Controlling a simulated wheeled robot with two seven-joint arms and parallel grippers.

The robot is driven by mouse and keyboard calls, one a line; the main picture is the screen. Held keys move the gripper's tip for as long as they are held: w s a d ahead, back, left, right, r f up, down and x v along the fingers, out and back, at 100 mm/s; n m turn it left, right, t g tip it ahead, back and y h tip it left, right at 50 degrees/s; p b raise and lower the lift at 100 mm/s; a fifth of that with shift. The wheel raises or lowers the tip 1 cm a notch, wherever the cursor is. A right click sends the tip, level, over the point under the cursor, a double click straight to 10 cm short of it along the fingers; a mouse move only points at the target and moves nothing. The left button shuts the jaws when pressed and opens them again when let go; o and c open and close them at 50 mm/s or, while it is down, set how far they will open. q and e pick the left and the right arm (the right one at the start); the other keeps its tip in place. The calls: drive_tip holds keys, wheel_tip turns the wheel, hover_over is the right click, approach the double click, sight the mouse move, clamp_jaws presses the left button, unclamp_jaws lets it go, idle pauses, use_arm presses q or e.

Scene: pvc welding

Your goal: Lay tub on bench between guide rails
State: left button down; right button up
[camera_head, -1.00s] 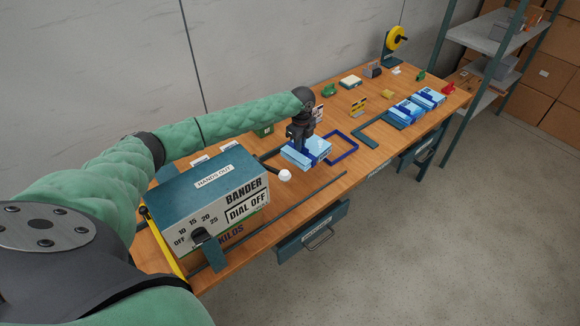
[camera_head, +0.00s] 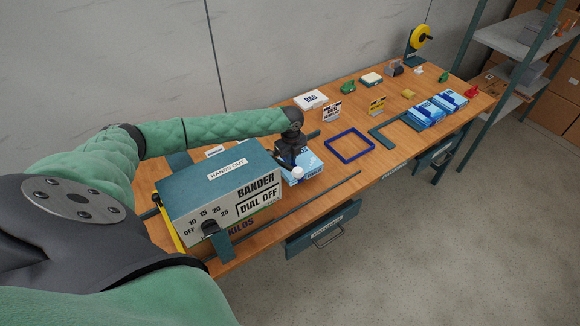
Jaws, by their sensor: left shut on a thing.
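The tub (camera_head: 312,164) is a light blue box with a dark blue band and lettering on its front. It is at the right end of the bander machine (camera_head: 222,187). My left gripper (camera_head: 291,157) is over the tub and shut on it; the fingertips are partly hidden. A guide rail (camera_head: 305,204) runs along the front of the bench (camera_head: 385,177). Part of another dark rail shows behind the tub, mostly hidden by my arm. I cannot tell whether the tub touches the bench. My right gripper is not in view.
A white round knob (camera_head: 297,172) stands close to the tub. A drawer (camera_head: 324,232) juts out below the front edge.

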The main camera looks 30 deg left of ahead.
use_arm(q)
drive_tip(key=shift+s+a+f, duration=0.1)
wheel_tip(320, 180, down, 4)
drive_tip(key=b, duration=0.3)
idle(0.3)
drive_tip(key=c, duration=1.6)
unclamp_jaws()
drive_tip(key=shift+f, duration=0.1)
drive_tip(key=shift+o, duration=0.2)
